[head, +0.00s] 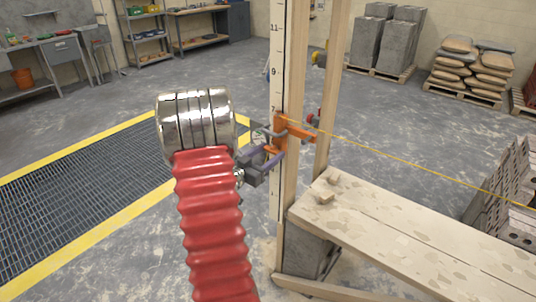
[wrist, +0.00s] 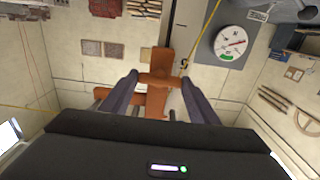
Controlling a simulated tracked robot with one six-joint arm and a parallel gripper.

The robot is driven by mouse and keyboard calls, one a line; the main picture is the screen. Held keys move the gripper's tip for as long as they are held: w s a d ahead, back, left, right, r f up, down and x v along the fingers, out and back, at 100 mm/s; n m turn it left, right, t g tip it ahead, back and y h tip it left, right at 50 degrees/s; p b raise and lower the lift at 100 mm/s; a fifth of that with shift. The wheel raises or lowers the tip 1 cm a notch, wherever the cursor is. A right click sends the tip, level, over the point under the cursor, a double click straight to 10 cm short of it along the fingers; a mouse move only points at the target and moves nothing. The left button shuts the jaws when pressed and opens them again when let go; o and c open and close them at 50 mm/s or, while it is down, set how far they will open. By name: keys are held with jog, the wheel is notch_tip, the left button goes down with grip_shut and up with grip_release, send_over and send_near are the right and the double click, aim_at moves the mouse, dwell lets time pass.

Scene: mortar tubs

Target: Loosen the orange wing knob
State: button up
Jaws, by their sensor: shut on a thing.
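The orange wing knob (wrist: 157,98) shows in the wrist view between the two dark fingers of my gripper (wrist: 160,80), which is shut on it. Its long wing runs roughly up and down in that picture. In the head view, my gripper (head: 268,158) reaches the orange fitting (head: 283,130) on an upright wooden post (head: 296,60) with a marked scale. There the fingers partly cover the knob, so its exact turn is hard to tell.
A yellow string (head: 400,158) runs right from the fitting. A plank bench (head: 420,240) stands close on the right, with blocks (head: 505,170) beyond. A yellow-edged floor grating (head: 80,205) lies left.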

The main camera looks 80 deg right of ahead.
jog(key=shift+w, duration=0.1)
jog(key=shift+n, duration=0.4)
jog(key=n, duration=0.3)
jog(key=shift+w+d, duration=0.1)
jog(key=n, duration=0.9)
jog(key=shift+w, duration=0.15)
jog(key=n, duration=0.5)
jog(key=shift+n, duration=0.3)
